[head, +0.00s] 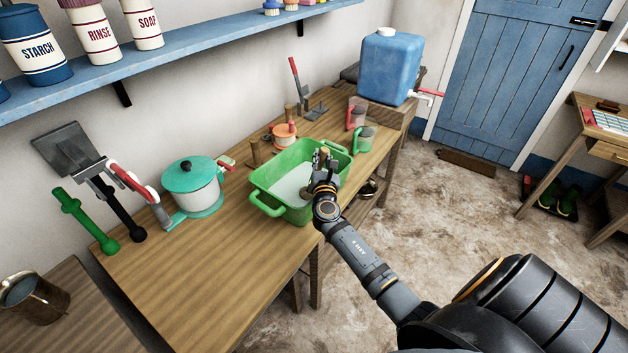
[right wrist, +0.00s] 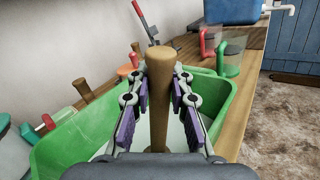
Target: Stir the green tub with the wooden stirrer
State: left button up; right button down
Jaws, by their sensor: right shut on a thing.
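The green tub (head: 288,211) stands on the wooden bench and holds a pale liquid (head: 288,184). My right gripper (head: 323,161) is over the tub's right part. In the right wrist view, it is shut on the upright wooden stirrer (right wrist: 159,100), whose round top stands between the fingers. The stirrer's lower end reaches down into the tub; the gripper and wrist hide most of it. The tub's green walls (right wrist: 62,150) show on both sides of the gripper. My left gripper is not in view.
A teal-lidded pot (head: 192,182) stands left of the tub. An orange-lidded container (head: 284,137) and a green-handled container (head: 363,140) stand behind it. A blue water tank (head: 391,68) is at the far end. The bench front left (head: 190,280) is clear.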

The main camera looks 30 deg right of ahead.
jog(key=shift+f, duration=0.1)
notch_tip(320, 180, up, 14)
jog(key=s+d+p, duration=0.2)
jog(key=p, duration=1.1)
jog(key=shift+s+d+f+p, duration=0.15)
jog(key=shift+d+f+p, duration=0.05)
jog(key=shift+d+p, duration=0.1)
